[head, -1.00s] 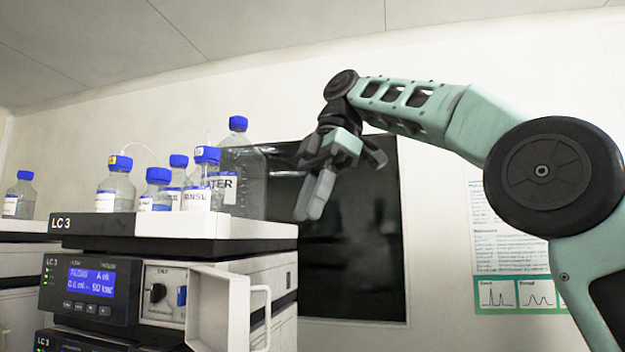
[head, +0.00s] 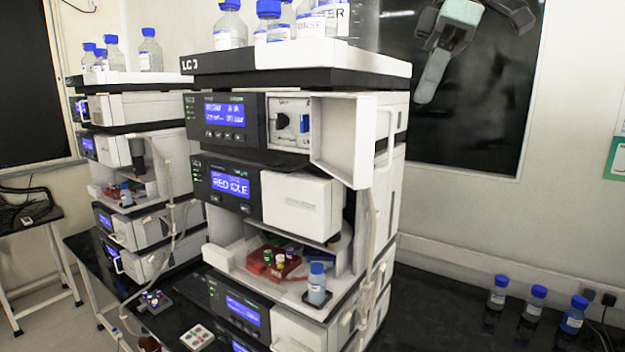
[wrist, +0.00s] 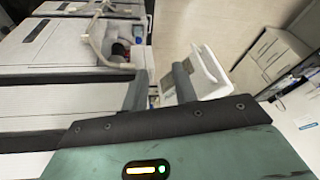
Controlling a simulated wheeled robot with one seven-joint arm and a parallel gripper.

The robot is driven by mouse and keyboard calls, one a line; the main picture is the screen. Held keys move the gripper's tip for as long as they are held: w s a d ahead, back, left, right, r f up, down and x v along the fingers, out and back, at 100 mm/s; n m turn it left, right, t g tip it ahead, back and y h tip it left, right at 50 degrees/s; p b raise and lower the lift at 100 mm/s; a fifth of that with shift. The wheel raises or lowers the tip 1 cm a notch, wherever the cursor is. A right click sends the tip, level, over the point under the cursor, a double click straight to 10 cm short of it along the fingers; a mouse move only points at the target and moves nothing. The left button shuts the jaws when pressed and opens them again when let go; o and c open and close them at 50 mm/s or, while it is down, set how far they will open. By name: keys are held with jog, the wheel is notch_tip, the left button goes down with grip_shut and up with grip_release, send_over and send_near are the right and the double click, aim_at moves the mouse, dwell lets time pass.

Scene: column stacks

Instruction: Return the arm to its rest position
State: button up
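My gripper (head: 440,50) is partly cut off by the top edge of the head view, in front of the dark wall panel and to the right of the LC 3 stack (head: 320,62). In the wrist view, the two dark fingers of my gripper (wrist: 159,86) stand apart. Nothing is held between them. The stack's white open door (wrist: 209,73) shows beyond the fingers; it also shows in the head view (head: 345,140), swung out on the upper module. The rest of my arm is outside the head view.
Blue-capped bottles (head: 230,25) stand on top of the stack. Further blue-capped bottles (head: 534,302) stand on the black bench at right. A red vial rack (head: 268,262) and a small bottle (head: 316,285) sit in the stack's open bay. A second stack (head: 130,100) stands at left.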

jog(key=s+d+f+m+t+h, duration=0.1)
jog(key=d+f+m, duration=0.3)
jog(key=f, duration=0.7)
jog(key=d+f+m+h, duration=0.1)
jog(key=d+f+m, duration=0.35)
jog(key=f, duration=0.55)
jog(key=s+d+f+m+t+h, duration=0.1)
jog(key=s+d+f+m, duration=0.2)
jog(key=s+f, duration=0.45)
jog(key=s+d+f+m+h, duration=0.1)
jog(key=s+d+f+m, duration=0.2)
jog(key=s+f, duration=0.4)
jog(key=s+a+f+n+g+b, duration=0.1)
jog(key=s+a+f+n+b, duration=0.2)
jog(key=s+a+f+b, duration=0.3)
jog(key=s+a+f+n+g+b, duration=0.1)
jog(key=s+a+f+n+b, duration=0.3)
jog(key=a+f+b, duration=0.5)
jog(key=s+a+b, duration=0.1)
jog(key=a+b, duration=0.1)
jog(key=a, duration=0.1)
jog(key=shift+s+f+y+b, duration=0.3)
jog(key=shift+s+f+y, duration=0.05)
jog(key=shift+f+y, duration=0.05)
jog(key=shift+o, duration=0.2)
jog(key=shift+a+n, duration=0.1)
jog(key=shift+n, duration=0.15)
